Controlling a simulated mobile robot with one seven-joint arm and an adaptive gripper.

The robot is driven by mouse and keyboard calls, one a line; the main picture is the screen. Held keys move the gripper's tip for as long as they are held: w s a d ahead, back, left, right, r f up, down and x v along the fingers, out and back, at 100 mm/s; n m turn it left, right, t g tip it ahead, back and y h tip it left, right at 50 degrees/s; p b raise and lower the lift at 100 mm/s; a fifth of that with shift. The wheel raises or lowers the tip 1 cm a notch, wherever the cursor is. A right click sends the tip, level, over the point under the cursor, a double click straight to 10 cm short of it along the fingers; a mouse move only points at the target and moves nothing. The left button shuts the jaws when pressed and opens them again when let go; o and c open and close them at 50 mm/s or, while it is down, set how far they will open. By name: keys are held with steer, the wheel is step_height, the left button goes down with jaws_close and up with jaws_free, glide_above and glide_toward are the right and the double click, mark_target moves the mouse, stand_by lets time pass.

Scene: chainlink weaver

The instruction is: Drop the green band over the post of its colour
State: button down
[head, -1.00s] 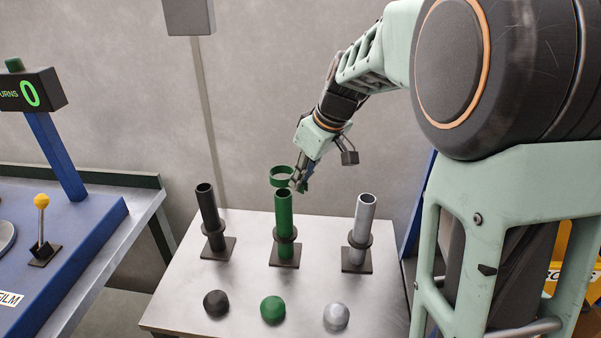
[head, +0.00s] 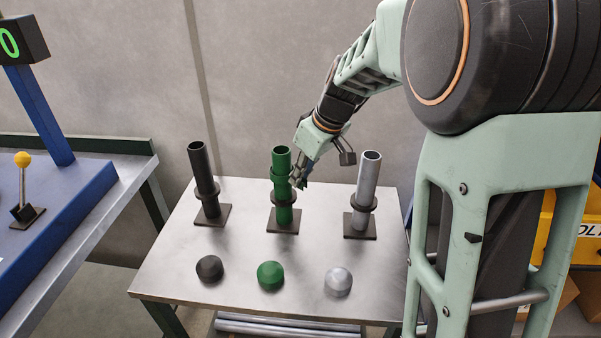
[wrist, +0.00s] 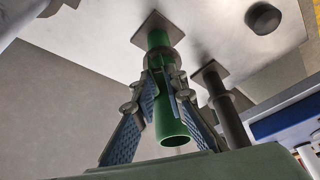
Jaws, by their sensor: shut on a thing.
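The green post (head: 284,215) stands upright in the middle of the table, with a dark collar low on its shaft. The green band (head: 281,172) is around the upper part of this post, below its open top and above the collar. My gripper (head: 296,179) is shut on the band's right side, close beside the post. In the wrist view the fingers (wrist: 168,88) are beside the green post (wrist: 171,132), whose open end faces the camera. There the band's outline is hard to tell from the post.
A black post (head: 202,165) stands to the left and a grey post (head: 367,180) to the right, each with a collar. Black (head: 209,268), green (head: 270,276) and grey (head: 338,281) domed knobs line the table's front. A blue console (head: 60,205) with a yellow-knobbed lever is at left.

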steer(key=shift+f+b, duration=2.1)
steer(key=shift+f, duration=0.75)
steer(key=c, duration=1.9)
jaws_free()
steer(key=v, duration=1.2)
steer(key=shift+w+r, duration=0.1)
